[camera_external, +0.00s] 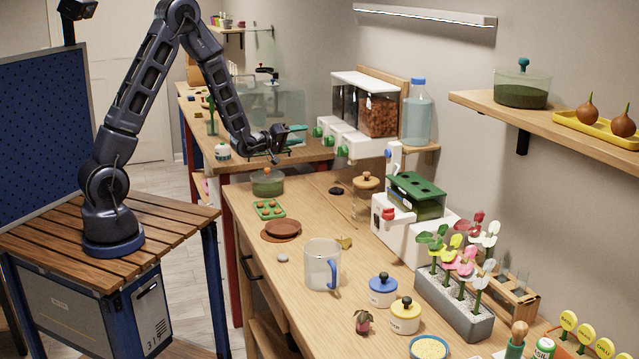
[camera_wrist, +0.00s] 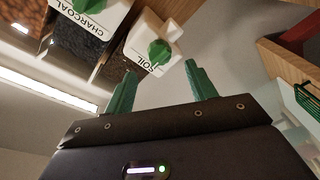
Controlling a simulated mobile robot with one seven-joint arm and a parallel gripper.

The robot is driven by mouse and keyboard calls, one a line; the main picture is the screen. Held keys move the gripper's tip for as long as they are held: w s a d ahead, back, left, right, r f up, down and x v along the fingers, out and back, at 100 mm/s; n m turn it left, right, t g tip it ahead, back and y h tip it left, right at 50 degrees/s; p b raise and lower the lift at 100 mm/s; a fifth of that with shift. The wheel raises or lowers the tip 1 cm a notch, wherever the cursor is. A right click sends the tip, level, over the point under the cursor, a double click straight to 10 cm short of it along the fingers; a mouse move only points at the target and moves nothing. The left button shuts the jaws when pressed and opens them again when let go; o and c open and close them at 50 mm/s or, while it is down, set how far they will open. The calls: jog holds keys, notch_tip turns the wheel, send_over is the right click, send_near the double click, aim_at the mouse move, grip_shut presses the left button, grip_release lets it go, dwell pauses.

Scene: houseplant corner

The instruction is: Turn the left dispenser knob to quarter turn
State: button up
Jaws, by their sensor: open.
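The dispenser (camera_external: 362,146) stands on a wooden shelf at the back wall, with green knobs low on its front. The left knob (camera_external: 317,131) is the farthest in the external view. In the wrist view the left knob (camera_wrist: 159,51) is green with a raised ridge, on a white spout whose label is partly hidden and reads "OIL". My gripper (camera_external: 285,143) is in front of the dispenser, to the left of the knobs in the external view. In the wrist view my gripper (camera_wrist: 160,72) is open and empty, its green fingers either side of the knob's line, apart from it.
The middle knob (camera_wrist: 112,5) sits beside it under a "CHARCOAL" label. A blue-capped bottle (camera_external: 416,112) stands right of the dispenser. A lidded green pot (camera_external: 267,182) and a seed tray (camera_external: 269,209) stand on the bench below my gripper.

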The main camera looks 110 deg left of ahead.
aim_at(316, 129)
jog(key=shift+x, duration=2.7)
jog(key=c, duration=1)
